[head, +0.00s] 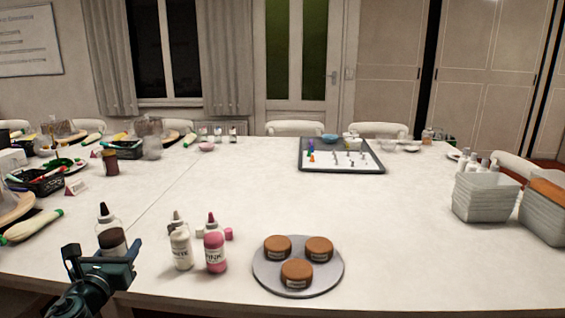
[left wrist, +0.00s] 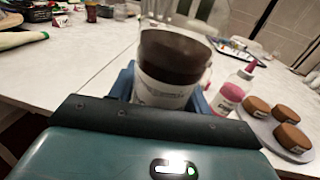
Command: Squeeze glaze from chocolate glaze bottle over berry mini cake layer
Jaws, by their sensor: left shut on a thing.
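The chocolate glaze bottle (head: 112,241), clear with dark brown glaze and a dark nozzle, stands upright at the left front. My left gripper (head: 102,256) is shut around its lower body; whether its base touches the table cannot be told. The bottle fills the middle of the left wrist view (left wrist: 174,62), between the blue fingers. Three round brown mini cake layers with small labels, at left (head: 278,246), right (head: 319,249) and front (head: 296,273), lie on a grey round plate (head: 332,280). The labels are too small to read, so I cannot tell which is berry. My right gripper is out of view.
A white bottle (head: 181,250) and a pink bottle (head: 215,252) stand between the held bottle and the plate. A dark tray (head: 341,168) with small items lies farther back. Grey containers (head: 484,197) stand at the right. The table's middle is clear.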

